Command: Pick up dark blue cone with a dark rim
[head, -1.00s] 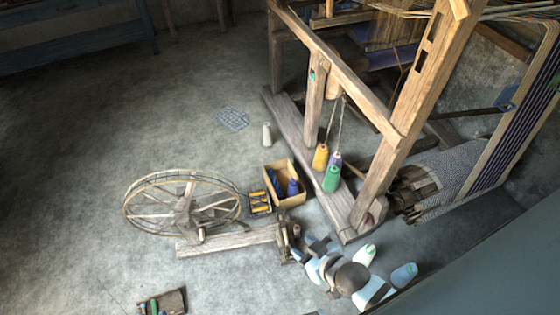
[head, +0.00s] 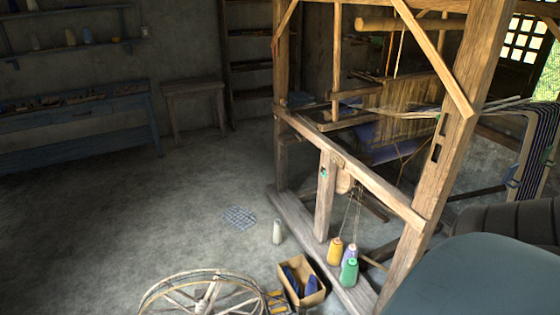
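A small open cardboard box (head: 311,306) stands on the floor at the bottom of the head view, beside the loom's wooden base beam. Inside it a blue cone (head: 311,285) leans at the right, and a darker blue piece (head: 291,281) lies at the left. They are too small to tell whether either has a dark rim. No gripper shows in the head view; a large blue-grey part at the lower right looks like my own arm.
Yellow (head: 335,251), lilac (head: 348,255) and green (head: 349,272) cones stand on the loom base (head: 297,222). A pale cone (head: 278,232) stands on the floor near a blue grid (head: 240,217). A spinning wheel (head: 202,293) is at the bottom. The floor at left is clear.

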